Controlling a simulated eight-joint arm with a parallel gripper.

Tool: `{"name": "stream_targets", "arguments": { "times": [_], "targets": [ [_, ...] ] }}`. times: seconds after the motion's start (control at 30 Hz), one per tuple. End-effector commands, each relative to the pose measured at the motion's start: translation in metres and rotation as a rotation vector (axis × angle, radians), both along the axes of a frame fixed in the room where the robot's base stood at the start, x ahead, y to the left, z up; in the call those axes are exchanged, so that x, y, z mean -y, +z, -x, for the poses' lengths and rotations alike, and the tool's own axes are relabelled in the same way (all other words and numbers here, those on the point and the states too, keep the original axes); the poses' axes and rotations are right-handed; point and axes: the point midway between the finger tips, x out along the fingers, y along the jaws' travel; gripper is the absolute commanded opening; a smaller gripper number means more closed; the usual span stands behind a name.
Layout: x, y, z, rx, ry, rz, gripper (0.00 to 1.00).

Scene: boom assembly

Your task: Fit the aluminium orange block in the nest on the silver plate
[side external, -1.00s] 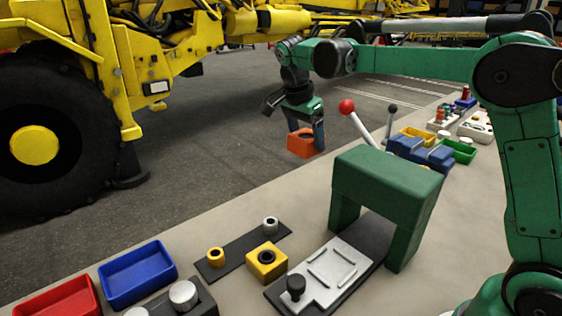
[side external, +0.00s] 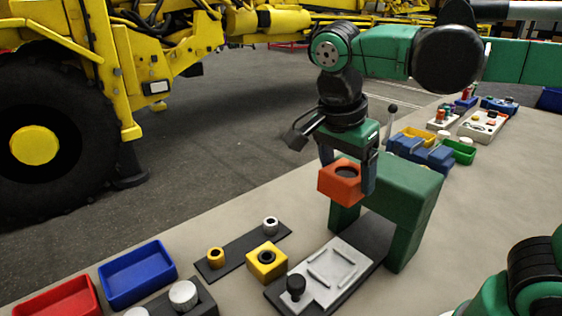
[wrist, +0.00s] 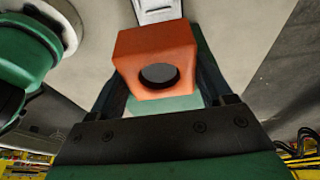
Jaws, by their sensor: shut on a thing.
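The orange block (side external: 340,184) has a dark round hole. My gripper (side external: 350,172) is shut on it and holds it in the air. It also shows between the fingers in the wrist view (wrist: 155,55). The silver plate (side external: 322,282) lies on the bench, with raised strips framing a square nest (side external: 331,265) and a black knob (side external: 296,286) at its near end. The block is above and beyond the plate, apart from it, close to the green arch-shaped press. The nest looks empty.
The green press frame (side external: 405,195) stands over the far end of the plate's dark base. A yellow block (side external: 266,262) and a dark strip with a yellow and a silver ring (side external: 243,250) lie left of the plate. Blue (side external: 137,274) and red (side external: 60,302) trays are farther left.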

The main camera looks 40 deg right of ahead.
Motion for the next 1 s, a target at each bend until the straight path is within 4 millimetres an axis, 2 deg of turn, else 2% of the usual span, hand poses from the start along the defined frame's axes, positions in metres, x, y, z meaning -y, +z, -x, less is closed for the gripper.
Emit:
{"name": "stream_targets", "arguments": {
  "times": [0.1,0.4,1.0],
  "targets": [
    [0.000,-0.025,-0.001,0.000,-0.001,0.000,0.23],
    [0.001,-0.080,-0.002,0.000,-0.001,0.000,0.23],
    [0.001,-0.132,-0.002,0.000,-0.001,0.000,0.23]
  ]
}}
